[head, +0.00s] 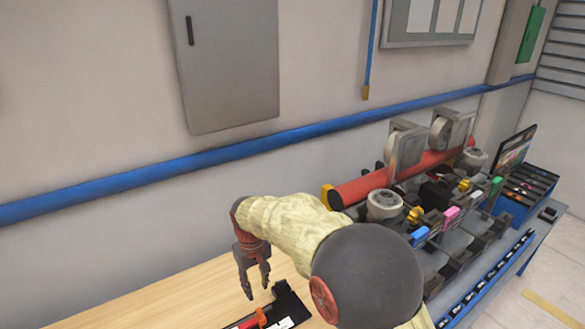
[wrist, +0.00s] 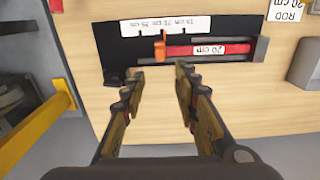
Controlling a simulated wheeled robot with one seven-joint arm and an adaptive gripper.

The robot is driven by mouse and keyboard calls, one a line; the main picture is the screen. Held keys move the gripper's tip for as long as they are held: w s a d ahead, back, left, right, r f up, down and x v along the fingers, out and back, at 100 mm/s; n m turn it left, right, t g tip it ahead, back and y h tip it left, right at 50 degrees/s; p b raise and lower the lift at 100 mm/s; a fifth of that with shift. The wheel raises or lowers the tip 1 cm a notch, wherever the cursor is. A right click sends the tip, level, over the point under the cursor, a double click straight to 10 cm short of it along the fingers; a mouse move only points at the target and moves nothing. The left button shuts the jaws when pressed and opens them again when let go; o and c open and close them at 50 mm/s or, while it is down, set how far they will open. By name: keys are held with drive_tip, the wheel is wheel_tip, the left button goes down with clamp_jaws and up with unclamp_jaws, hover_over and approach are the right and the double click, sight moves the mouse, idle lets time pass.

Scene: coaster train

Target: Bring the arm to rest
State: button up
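My gripper (head: 256,283) hangs pointing down above the wooden table, at the end of my bent arm in its pale cover. In the wrist view its two fingers (wrist: 159,76) are apart with nothing between them. Beyond the fingertips lies a black measuring fixture (wrist: 115,47) holding a red rod (wrist: 228,49) labelled 20 cm. An orange piece (wrist: 159,46) stands at the rod's left end. The fixture also shows in the head view (head: 291,301), partly cut off by the frame and hidden by my arm.
The wooden table (head: 185,297) is bare left of the fixture. Right of my arm stands a machine with a red cylinder (head: 366,186). A blue bin (head: 524,194) stands farther right. A grey cabinet (head: 226,65) and blue pipe (head: 130,181) are on the wall.

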drive_tip(key=s+d+r+m+t+b, duration=0.2)
drive_tip(key=s+d+r, duration=0.2)
drive_tip(key=s+d, duration=0.4)
drive_tip(key=s+d+r+m+t+b, duration=0.1)
drive_tip(key=s+d+r, duration=0.3)
drive_tip(key=s+d, duration=0.5)
drive_tip(key=s+d+r+m+t+b, duration=0.2)
drive_tip(key=s+d+r+m, duration=0.2)
drive_tip(key=s+d, duration=0.5)
drive_tip(key=d+r, duration=0.1)
drive_tip(key=d, duration=0.7)
drive_tip(key=shift+s+t+b, duration=0.15)
drive_tip(key=shift+t+b, duration=0.15)
drive_tip(key=shift+c, duration=0.4)
